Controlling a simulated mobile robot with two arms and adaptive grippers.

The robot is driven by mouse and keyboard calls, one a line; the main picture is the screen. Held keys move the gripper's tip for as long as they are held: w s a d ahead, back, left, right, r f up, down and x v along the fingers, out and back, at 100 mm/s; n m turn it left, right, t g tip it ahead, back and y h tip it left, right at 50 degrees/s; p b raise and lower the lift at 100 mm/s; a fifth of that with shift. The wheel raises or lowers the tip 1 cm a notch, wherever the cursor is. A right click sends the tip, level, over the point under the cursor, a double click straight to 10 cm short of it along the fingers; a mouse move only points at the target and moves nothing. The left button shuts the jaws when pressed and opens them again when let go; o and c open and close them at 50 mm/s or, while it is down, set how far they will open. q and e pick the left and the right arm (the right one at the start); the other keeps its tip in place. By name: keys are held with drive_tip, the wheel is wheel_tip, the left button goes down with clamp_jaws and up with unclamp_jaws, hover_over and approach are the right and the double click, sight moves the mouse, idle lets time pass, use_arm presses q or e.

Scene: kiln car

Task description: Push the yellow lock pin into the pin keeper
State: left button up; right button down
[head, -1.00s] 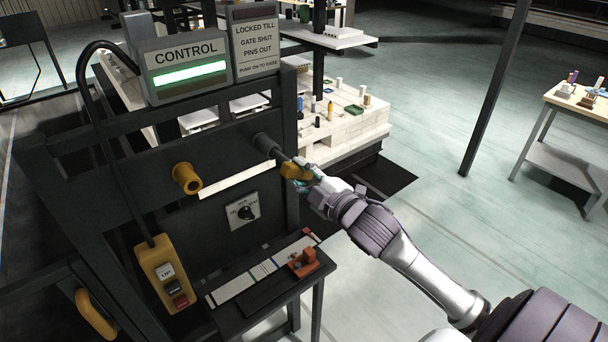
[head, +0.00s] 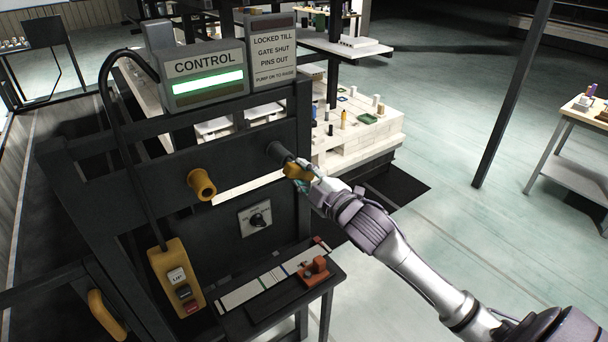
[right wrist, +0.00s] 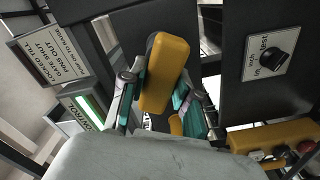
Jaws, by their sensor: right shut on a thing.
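The yellow lock pin's handle (head: 297,172) is between the fingers of my right gripper (head: 305,182), which is shut on it. The pin keeper appears to be the dark round socket (head: 276,151) on the black frame; the pin is lined up with it, its handle close to the socket mouth. Little of the shaft shows between them; how deep it sits is hidden. In the right wrist view the yellow handle (right wrist: 165,75) stands between the teal pads of my right gripper (right wrist: 155,95). My left gripper is not in view.
A second yellow round part (head: 202,185) projects from the frame at left. A yellow pendant (head: 176,278) hangs below the control box (head: 205,75). A dial plate (head: 255,217) and a small shelf (head: 262,300) with an orange block (head: 314,270) lie below.

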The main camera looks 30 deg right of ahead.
drive_tip(key=shift+w+r, duration=0.1)
drive_tip(key=shift+w, duration=0.5)
idle(0.3)
idle(0.5)
drive_tip(key=c, duration=0.5)
unclamp_jaws()
drive_tip(key=shift+s, duration=0.3)
drive_tip(key=shift+s+d+p, duration=0.15)
drive_tip(key=shift+s+p, duration=0.45)
drive_tip(key=shift+s, duration=1.3)
drive_tip(key=shift+s, duration=0.1)
drive_tip(key=s, duration=0.8)
drive_tip(key=s+d, duration=0.1)
drive_tip(key=s, duration=0.3)
